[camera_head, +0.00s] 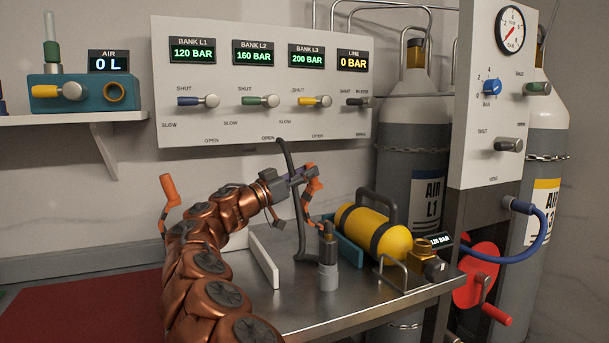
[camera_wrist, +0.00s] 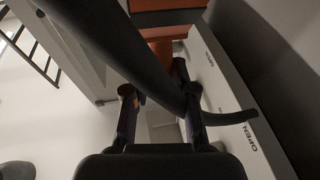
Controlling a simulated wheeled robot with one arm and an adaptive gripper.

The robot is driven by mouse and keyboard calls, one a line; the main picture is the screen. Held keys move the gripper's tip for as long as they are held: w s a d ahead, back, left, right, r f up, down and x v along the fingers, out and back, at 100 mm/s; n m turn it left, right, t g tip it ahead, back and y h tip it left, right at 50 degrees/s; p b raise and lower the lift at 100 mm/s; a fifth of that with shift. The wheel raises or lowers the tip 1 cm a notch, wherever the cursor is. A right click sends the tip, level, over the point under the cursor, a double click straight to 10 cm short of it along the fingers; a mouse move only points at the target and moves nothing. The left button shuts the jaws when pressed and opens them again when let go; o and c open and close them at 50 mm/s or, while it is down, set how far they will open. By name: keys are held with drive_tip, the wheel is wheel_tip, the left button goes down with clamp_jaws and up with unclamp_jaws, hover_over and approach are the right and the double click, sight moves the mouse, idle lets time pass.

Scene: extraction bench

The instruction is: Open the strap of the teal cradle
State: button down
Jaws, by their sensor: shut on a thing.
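The teal cradle (camera_head: 350,251) stands on the steel bench, with a yellow cylinder (camera_head: 376,232) lying in it. A dark curved strap (camera_head: 299,228) rises to the left of the cradle, its upper end well above the bench and clear of the cylinder. My gripper (camera_head: 298,177) is shut on the strap partway up. In the wrist view the strap (camera_wrist: 115,50) crosses as a dark band between the fingers of my gripper (camera_wrist: 155,85), with a thin curved end to the right. The strap's hinge at the cradle is hard to make out.
A grey fitting (camera_head: 328,265) stands at the front of the bench (camera_head: 330,315), and a low white plate (camera_head: 263,260) stands to its left. A valve panel (camera_head: 230,65) hangs behind. Tall grey cylinders and a gauge column (camera_head: 490,150) are at right.

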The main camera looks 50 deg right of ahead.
drive_tip(key=shift+f, duration=0.15)
drive_tip(key=c, duration=0.9)
unclamp_jaws()
drive_tip(key=shift+c, duration=0.2)
drive_tip(key=shift+a, duration=0.15)
drive_tip(key=v, duration=1.1)
drive_tip(key=shift+a, duration=0.4)
